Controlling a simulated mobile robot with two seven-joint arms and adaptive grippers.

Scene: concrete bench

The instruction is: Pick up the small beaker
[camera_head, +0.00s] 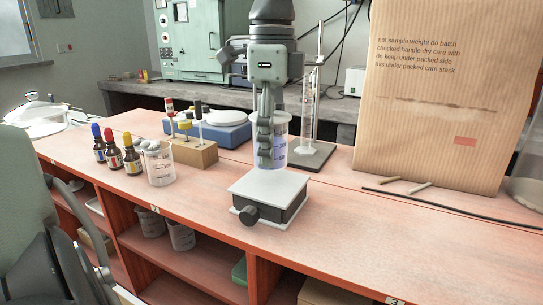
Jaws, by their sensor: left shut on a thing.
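The small beaker (279,150), clear with a bluish lower part and printed marks, is upright in the middle of the view. It is over the back part of the white top plate of a small lab jack (262,192); I cannot tell whether its base touches the plate. My left gripper (265,138) points down and is shut on the beaker, with its fingers over the beaker's left side and hiding part of it. My right gripper is not in view.
Left of the jack stand a beaker of pale pieces (160,171), several dropper bottles (131,158) and a wooden block (196,154) with capped vials. Behind are a blue-white device (228,132) and a glass cylinder (307,125). A large cardboard sack (430,130) and black rod (450,207) are right.

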